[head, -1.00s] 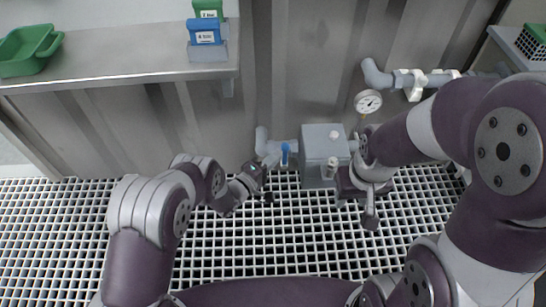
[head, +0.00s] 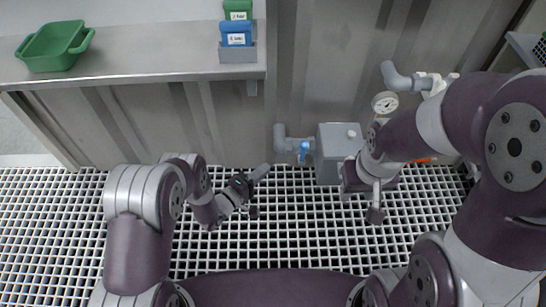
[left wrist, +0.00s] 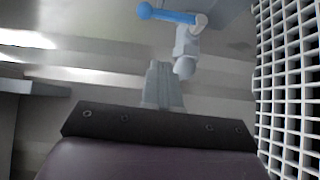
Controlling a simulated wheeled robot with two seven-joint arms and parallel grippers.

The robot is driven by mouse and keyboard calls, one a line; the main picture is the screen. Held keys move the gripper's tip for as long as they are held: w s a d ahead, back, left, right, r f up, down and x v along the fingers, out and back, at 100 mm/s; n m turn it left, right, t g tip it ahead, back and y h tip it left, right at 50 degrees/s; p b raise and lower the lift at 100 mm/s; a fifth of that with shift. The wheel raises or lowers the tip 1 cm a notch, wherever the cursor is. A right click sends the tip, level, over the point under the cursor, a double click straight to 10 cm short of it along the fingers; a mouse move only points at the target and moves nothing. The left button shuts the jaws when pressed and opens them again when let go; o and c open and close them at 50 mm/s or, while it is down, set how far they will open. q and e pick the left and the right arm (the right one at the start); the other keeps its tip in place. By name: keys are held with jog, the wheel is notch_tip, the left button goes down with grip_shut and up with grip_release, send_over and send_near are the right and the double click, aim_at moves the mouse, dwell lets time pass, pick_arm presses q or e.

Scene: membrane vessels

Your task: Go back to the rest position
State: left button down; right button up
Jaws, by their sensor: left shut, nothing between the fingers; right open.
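My left gripper (head: 262,171) is in front of the steel wall, left of the blue valve handle (head: 304,150) and apart from it. Its light grey fingers (left wrist: 162,85) are together with nothing between them in the left wrist view. The blue handle on its grey pipe also shows there (left wrist: 168,14), beyond the fingertips. My right gripper (head: 361,203) is open in front of the grey box (head: 338,150), low over the grating. Its wrist partly covers the box's right side.
A steel shelf (head: 150,78) at upper left carries a green tray (head: 52,48) and a grey holder (head: 238,70) with blue (head: 237,35) and green packs. A gauge (head: 385,103) and grey pipe (head: 398,78) stand behind my right arm. White grating (head: 290,235) covers the floor.

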pick_arm(q)
jog(key=shift+v, duration=1.05)
